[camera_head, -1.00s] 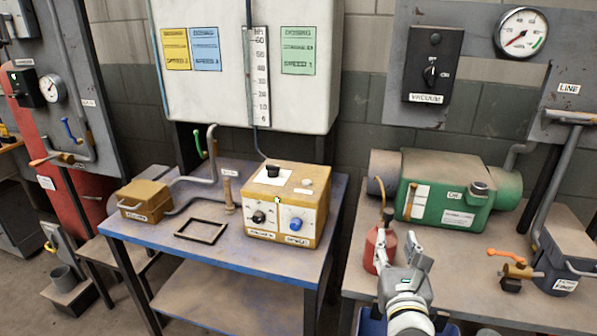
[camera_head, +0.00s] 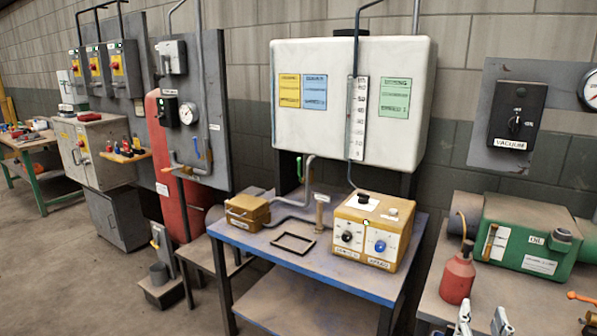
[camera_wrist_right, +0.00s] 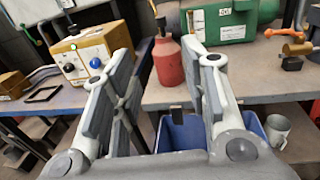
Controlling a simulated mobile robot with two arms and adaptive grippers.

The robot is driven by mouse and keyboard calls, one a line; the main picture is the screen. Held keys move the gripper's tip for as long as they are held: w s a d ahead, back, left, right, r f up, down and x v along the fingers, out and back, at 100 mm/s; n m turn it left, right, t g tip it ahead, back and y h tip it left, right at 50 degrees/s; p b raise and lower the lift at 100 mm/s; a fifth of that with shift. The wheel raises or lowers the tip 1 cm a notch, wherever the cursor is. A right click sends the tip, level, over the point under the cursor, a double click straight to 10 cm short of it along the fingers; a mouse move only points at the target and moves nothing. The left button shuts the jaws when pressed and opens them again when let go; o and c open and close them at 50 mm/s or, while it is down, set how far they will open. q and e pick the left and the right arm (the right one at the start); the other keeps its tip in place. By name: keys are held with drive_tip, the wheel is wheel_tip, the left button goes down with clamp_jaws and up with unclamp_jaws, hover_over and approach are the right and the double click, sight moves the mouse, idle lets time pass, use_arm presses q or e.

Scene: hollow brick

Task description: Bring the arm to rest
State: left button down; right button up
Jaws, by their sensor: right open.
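My right gripper (camera_head: 483,322) shows at the bottom edge of the head view, at the lower right, with only its fingertips in the picture. In the right wrist view its two fingers (camera_wrist_right: 160,80) stand apart with nothing between them. A red oil can (camera_head: 457,277) stands on the right table, just beyond the gripper in the head view. It also shows between the fingers in the right wrist view (camera_wrist_right: 168,62), apart from them. My left gripper is not in view.
A blue table (camera_head: 245,240) holds a yellow control box (camera_head: 372,230), a small yellow box (camera_head: 247,212) and a black frame (camera_head: 293,243). A green machine (camera_head: 525,235) stands on the right table.

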drive_tip(key=s+a+f+m+g+y, duration=0.2)
drive_tip(key=s+f+m+g, duration=0.25)
drive_tip(key=f+m, duration=0.35)
drive_tip(key=s+a+f+m+g+y, duration=0.1)
drive_tip(key=s+a+f+m+g, duration=0.15)
drive_tip(key=s+f+m, duration=0.45)
drive_tip(key=s+a+f+m+g+y, duration=0.55)
drive_tip(key=s+a+f+m, duration=0.35)
drive_tip(key=s+m, duration=0.4)
wheel_tip(320, 180, down, 25)
drive_tip(key=d+m+g+p, duration=0.1)
drive_tip(key=d+g, duration=0.1)
use_arm(q)
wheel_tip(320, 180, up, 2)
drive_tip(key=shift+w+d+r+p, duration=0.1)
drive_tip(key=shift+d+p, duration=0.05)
drive_tip(key=shift+p, duration=0.4)
use_arm(e)
drive_tip(key=s+d+f+h, duration=0.1)
drive_tip(key=s+d+f, duration=0.1)
drive_tip(key=s+f, duration=1.4)
drive_tip(key=shift+s+d+g, duration=0.3)
drive_tip(key=shift+g, duration=0.15)
